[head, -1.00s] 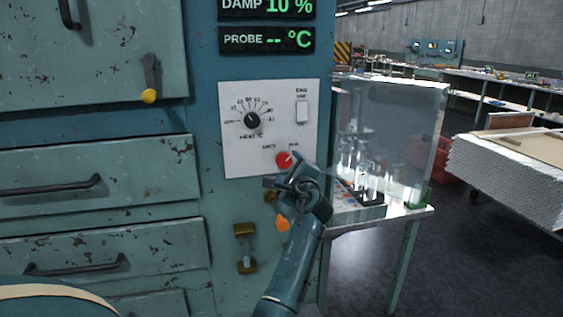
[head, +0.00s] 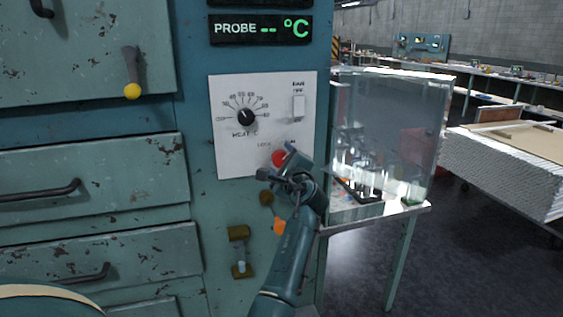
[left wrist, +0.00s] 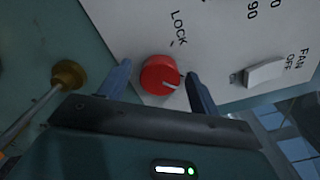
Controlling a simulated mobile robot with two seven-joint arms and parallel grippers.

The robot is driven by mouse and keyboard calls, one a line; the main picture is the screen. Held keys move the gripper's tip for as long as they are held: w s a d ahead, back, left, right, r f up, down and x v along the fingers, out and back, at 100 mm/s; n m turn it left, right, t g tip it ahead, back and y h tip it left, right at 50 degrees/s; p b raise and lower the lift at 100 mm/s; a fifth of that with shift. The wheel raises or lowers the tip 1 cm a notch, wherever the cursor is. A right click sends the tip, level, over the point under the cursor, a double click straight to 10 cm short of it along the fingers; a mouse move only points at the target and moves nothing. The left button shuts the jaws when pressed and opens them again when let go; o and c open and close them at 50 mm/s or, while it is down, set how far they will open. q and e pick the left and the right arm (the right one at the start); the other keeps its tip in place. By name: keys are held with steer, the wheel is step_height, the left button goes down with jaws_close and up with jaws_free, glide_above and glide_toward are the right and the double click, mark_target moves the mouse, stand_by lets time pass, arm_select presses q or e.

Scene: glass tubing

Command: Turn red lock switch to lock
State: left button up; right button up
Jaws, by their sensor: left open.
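The red lock switch (head: 279,157) is a round red knob low on the white control panel (head: 232,165). My left gripper (head: 281,167) is at the knob and partly covers it in the head view. In the left wrist view the red knob (left wrist: 157,74) sits between the two open fingers (left wrist: 158,88), with a gap visible on either side. Its white pointer mark faces the right finger, away from the printed LOCK label (left wrist: 178,28). My right gripper is not in view.
A black heat dial (head: 246,117) and a white fan switch (head: 298,107) share the panel. A brass fitting (head: 239,235) is below. A clear box of glassware (head: 390,120) stands on a side table to the right. Drawers (head: 100,165) fill the left.

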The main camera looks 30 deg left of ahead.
arm_select(q)
steer(key=shift+c, duration=0.4)
steer(key=c, duration=0.9)
